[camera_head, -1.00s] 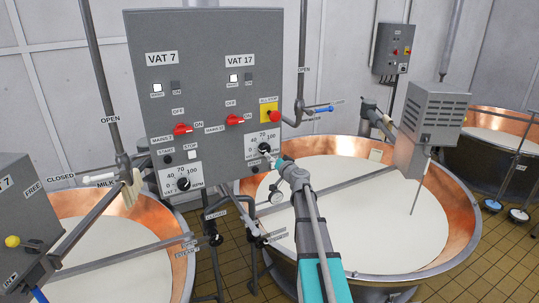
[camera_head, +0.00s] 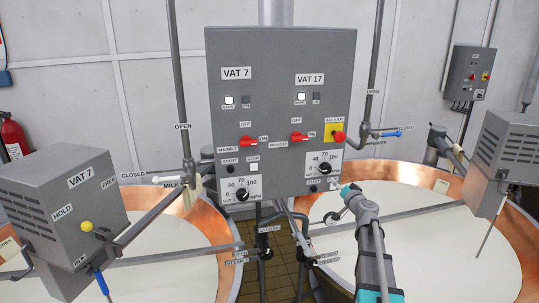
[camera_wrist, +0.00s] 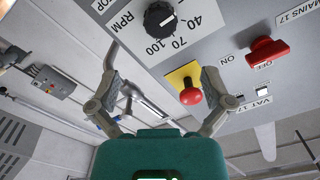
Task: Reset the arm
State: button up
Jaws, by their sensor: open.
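My arm reaches up from the lower right in the head view, with my gripper (camera_head: 341,190) at the lower right of the grey control panel (camera_head: 280,95), close to the VAT 17 rpm dial (camera_head: 324,169). In the wrist view my gripper (camera_wrist: 157,92) is open, its two fingers wide apart with nothing between them. The red all-stop button (camera_wrist: 190,95) on its yellow plate, the black rpm knob (camera_wrist: 159,19) and the red mains switch (camera_wrist: 267,53) show past the fingers. Whether a finger touches the panel cannot be told.
Two copper vats of white milk stand left (camera_head: 225,240) and right (camera_head: 512,215) of the panel. Grey drive boxes (camera_head: 62,215) and (camera_head: 505,150), pipes and valve handles (camera_head: 385,134) crowd around. A second wall panel (camera_head: 472,75) hangs at the right.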

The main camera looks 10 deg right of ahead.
jog(key=s+a+f+n+g+y, duration=0.2)
jog(key=s+a+f+g, duration=0.15)
jog(key=a, duration=0.45)
jog(key=s+a+f+n+g+y, duration=0.2)
jog(key=a+f, duration=0.2)
jog(key=a, duration=0.4)
jog(key=s+a+f+n+g+y, duration=0.2)
jog(key=s+a+f+g, duration=0.1)
jog(key=a, duration=0.4)
jog(key=s+a+f+n+g+h, duration=0.1)
jog(key=s+a+f+g, duration=0.2)
jog(key=s, duration=0.1)
jog(key=s+a+f+g+h, duration=0.2)
jog(key=s+f, duration=0.1)
jog(key=s, duration=0.2)
jog(key=s+f+g+h+b, duration=0.1)
jog(key=s+f+g+h, duration=0.25)
jog(key=s, duration=0.55)
notch_tip(320, 180, down, 20)
jog(key=s+g+b, duration=0.1)
jog(key=s+b, duration=0.1)
jog(key=b, duration=1.8)
jog(key=shift+s+m+b, duration=0.15)
jog(key=shift+m+b, duration=0.15)
jog(key=shift+m, duration=0.1)
